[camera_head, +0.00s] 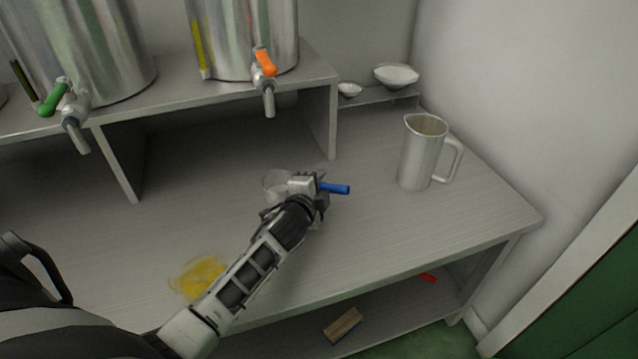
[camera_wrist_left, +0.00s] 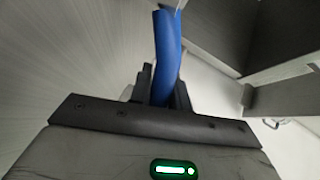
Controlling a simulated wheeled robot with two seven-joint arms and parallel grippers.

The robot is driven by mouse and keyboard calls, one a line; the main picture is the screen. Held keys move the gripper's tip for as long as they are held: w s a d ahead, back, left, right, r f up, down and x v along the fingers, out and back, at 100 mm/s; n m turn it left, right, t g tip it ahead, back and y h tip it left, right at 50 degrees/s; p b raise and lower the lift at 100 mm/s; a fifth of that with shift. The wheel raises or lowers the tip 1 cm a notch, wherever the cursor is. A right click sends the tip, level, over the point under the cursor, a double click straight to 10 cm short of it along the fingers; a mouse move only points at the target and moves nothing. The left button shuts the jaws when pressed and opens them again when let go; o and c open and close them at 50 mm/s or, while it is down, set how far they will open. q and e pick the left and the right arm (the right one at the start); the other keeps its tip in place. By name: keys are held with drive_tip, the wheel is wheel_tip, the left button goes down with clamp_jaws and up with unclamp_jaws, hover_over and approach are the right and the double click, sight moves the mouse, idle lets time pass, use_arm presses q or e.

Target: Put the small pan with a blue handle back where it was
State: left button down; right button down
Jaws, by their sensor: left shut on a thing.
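The small pan's blue handle (camera_head: 336,188) sticks out to the right of my left gripper (camera_head: 312,186) in the head view. A pale round vessel (camera_head: 276,184), probably the pan's bowl, shows just left of the gripper, partly hidden by it. My left gripper is shut on the handle over the middle of the worktop. In the left wrist view the blue handle (camera_wrist_left: 167,50) rises from between the dark jaws (camera_wrist_left: 160,88). I cannot tell whether the pan touches the worktop. My right gripper is not in view.
A metal jug (camera_head: 421,152) stands to the right on the worktop (camera_head: 370,230). White bowls (camera_head: 396,76) sit on a small back shelf (camera_head: 378,97). Steel tanks with a green tap (camera_head: 56,100) and orange tap (camera_head: 265,64) stand on a raised shelf. A yellow spill (camera_head: 200,275) lies front left.

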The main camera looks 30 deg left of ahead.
use_arm(q)
drive_tip(key=c, duration=1.3)
unclamp_jaws()
